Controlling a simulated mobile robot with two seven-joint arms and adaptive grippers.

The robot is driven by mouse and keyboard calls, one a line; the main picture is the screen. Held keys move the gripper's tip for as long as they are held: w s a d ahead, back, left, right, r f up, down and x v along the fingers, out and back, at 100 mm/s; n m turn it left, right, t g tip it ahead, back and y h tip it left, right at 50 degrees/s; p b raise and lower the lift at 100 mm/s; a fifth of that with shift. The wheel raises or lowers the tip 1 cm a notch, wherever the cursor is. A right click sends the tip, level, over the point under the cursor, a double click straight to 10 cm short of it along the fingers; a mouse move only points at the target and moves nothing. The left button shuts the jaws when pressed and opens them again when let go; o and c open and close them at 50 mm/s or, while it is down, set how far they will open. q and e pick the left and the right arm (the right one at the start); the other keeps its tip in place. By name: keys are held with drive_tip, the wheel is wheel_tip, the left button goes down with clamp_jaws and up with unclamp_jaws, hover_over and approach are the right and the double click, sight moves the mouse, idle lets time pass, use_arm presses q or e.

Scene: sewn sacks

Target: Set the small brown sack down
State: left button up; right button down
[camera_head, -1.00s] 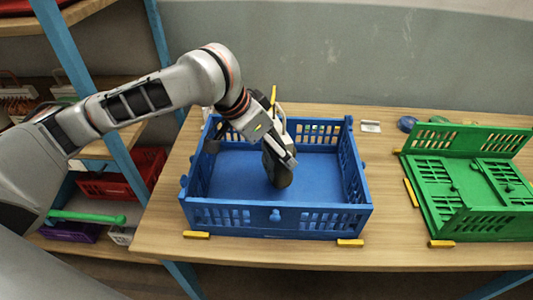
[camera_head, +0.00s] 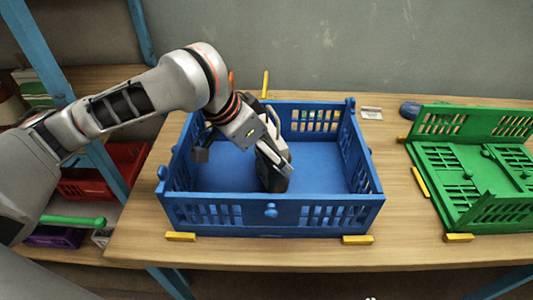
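The small brown sack (camera_head: 272,182), dark in this light, stands roughly upright inside the blue crate (camera_head: 272,214), near its middle, and appears to rest on the crate floor. My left gripper (camera_head: 240,158) reaches down into the crate from the left. Its fingers are spread wide: a dark finger stands clear on the left, and the other lies right against or in front of the sack's upper part. That finger hides part of the sack, so I cannot tell whether they touch. My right gripper is not in view.
A partly folded green crate (camera_head: 470,170) lies to the right on the wooden table (camera_head: 400,215). Yellow blocks (camera_head: 358,240) mark the places around both crates. A blue round object (camera_head: 409,110) lies behind. A shelf with a red bin (camera_head: 105,175) stands at the left.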

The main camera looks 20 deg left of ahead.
use_arm(q)
drive_tip(key=shift+s+r, duration=0.1)
drive_tip(key=shift+r, duration=0.05)
drive_tip(key=o, duration=1.6)
drive_tip(key=p+v, duration=0.4)
drive_tip(key=v, duration=0.8)
drive_tip(key=shift+s+d, duration=0.1)
